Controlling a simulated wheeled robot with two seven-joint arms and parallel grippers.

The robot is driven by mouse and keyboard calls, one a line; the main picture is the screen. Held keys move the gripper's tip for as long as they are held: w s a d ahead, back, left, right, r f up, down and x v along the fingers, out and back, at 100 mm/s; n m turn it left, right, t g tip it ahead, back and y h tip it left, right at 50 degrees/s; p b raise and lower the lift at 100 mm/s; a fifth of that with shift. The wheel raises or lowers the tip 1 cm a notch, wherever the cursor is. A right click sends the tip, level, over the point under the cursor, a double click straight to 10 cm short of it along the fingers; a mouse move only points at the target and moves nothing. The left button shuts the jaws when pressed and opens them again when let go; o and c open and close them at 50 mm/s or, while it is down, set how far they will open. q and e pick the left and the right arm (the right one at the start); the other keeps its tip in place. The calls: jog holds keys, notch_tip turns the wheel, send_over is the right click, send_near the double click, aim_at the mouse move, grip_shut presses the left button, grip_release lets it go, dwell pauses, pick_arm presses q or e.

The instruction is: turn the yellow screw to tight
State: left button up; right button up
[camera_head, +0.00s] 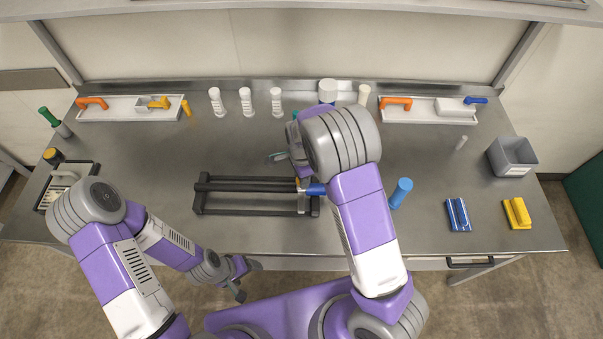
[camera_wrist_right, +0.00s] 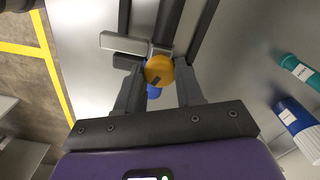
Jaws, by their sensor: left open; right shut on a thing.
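The yellow screw (camera_wrist_right: 159,70) shows in the right wrist view as a round yellow knob with a dark mark on its face. It sits at a metal clamp on a dark bar. My right gripper (camera_wrist_right: 160,78) has one finger on each side of the knob and is shut on it. In the head view only a sliver of yellow (camera_head: 298,184) shows beside my right arm, which hides most of the clamp. The clamp is on the dark rack (camera_head: 245,211) at mid-table. My left gripper (camera_head: 249,281) is open and empty, in front of the table's front edge.
A blue part (camera_head: 316,190) lies close to the screw. Blue (camera_head: 458,214) and yellow (camera_head: 517,213) blocks and a grey bin (camera_head: 512,156) are at the right. White bottles (camera_head: 246,101) and trays (camera_head: 101,109) line the back.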

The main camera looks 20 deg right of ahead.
jog(key=shift+m, duration=0.7)
jog(key=o, duration=1.1)
jog(key=shift+c, duration=0.2)
jog(key=shift+r+p, duration=0.75)
jog(key=shift+r, duration=3.05)
jog(key=shift+c, duration=0.2)
